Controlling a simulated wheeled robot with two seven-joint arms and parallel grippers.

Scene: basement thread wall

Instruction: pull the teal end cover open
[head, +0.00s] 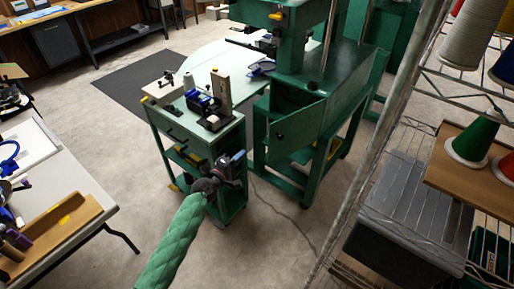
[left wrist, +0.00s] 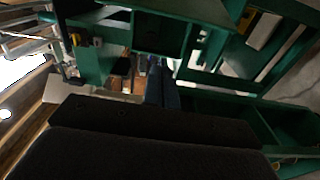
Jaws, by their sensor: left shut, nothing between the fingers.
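The teal end cover (head: 298,129) is a green panel with a small round knob, on the end of the green machine (head: 345,85) in the head view. It stands angled out from the body, with a dark opening showing behind its top edge. My left gripper (head: 236,160) is in front of the small green cart, left of and below the cover, and apart from it. In the left wrist view its fingers (left wrist: 161,84) are together and hold nothing. I cannot surely pick out the cover in that view. My right gripper is not in view.
The green cart (head: 178,130) with tools on top stands left of the machine, close behind my left gripper. A wire rack with thread cones (head: 474,138) is at the right. A white table (head: 75,190) is at the left. Open floor (head: 285,225) lies in front.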

